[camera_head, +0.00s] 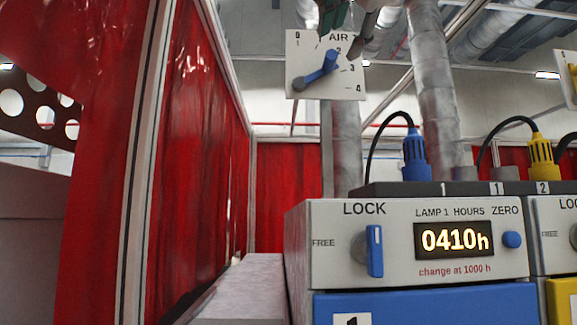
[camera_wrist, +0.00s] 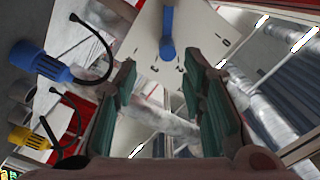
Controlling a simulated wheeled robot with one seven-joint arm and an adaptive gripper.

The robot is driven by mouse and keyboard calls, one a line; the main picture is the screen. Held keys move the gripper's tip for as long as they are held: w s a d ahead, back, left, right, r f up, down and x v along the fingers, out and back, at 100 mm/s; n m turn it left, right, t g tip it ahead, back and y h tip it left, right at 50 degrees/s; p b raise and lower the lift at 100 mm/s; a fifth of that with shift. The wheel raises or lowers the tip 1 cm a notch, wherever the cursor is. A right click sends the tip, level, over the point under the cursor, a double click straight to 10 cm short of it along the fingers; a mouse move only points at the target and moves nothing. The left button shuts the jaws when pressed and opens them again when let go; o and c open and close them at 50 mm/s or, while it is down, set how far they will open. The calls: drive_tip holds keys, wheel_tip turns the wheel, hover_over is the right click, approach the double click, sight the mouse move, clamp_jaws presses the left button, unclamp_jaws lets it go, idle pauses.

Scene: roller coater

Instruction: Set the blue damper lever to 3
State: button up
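The blue damper lever (camera_head: 322,70) is on a white AIR plate (camera_head: 308,50) marked 0 to 4, high in the head view. It slants up and right from its pivot, with its tip close to the 2 mark. In the wrist view the lever (camera_wrist: 167,35) hangs from the top, in front of the plate (camera_wrist: 205,45). My gripper (camera_head: 350,20) is partly cut off at the top of the head view, above the plate. In the wrist view my gripper (camera_wrist: 160,72) is open, its green-padded fingers apart. The lever tip lies just ahead of the gap, with nothing gripped.
Below the plate stands a lamp box (camera_head: 400,215) with a blue LOCK lever (camera_head: 375,251) and a lit display. Blue (camera_head: 415,155) and yellow (camera_head: 541,155) plugs with black cables stand on top. Silver ducts (camera_head: 435,90) rise behind. Red curtains (camera_head: 195,150) line the left.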

drive_tip(key=shift+s, duration=1.9)
drive_tip(key=shift+w+r+p, duration=0.1)
drive_tip(key=shift+r+p, duration=0.1)
drive_tip(key=shift+p, duration=0.15)
drive_tip(key=c, duration=0.8)
drive_tip(key=shift+w+r+n+p, duration=0.1)
drive_tip(key=shift+r+n+p, duration=0.3)
drive_tip(key=shift+p, duration=0.2)
clamp_jaws()
drive_tip(key=a+r+n+g+h+p, duration=0.1)
drive_tip(key=a+r+n+g+p, duration=0.25)
drive_tip(key=r+n+p, duration=1.2)
drive_tip(key=shift+w+d+f+m+t+p, duration=0.15)
drive_tip(key=shift+w+d+f+m+p, duration=0.4)
drive_tip(key=shift+w+f, duration=1.25)
drive_tip(key=shift+w+d+f+m+t+p, duration=0.15)
drive_tip(key=shift+w+f+p, duration=0.8)
drive_tip(key=shift+w+f, duration=0.9)
drive_tip(key=shift+w+d+f+m+t+p, duration=0.25)
drive_tip(key=shift+w+f+p, duration=0.5)
drive_tip(key=shift+w+f, duration=1.05)
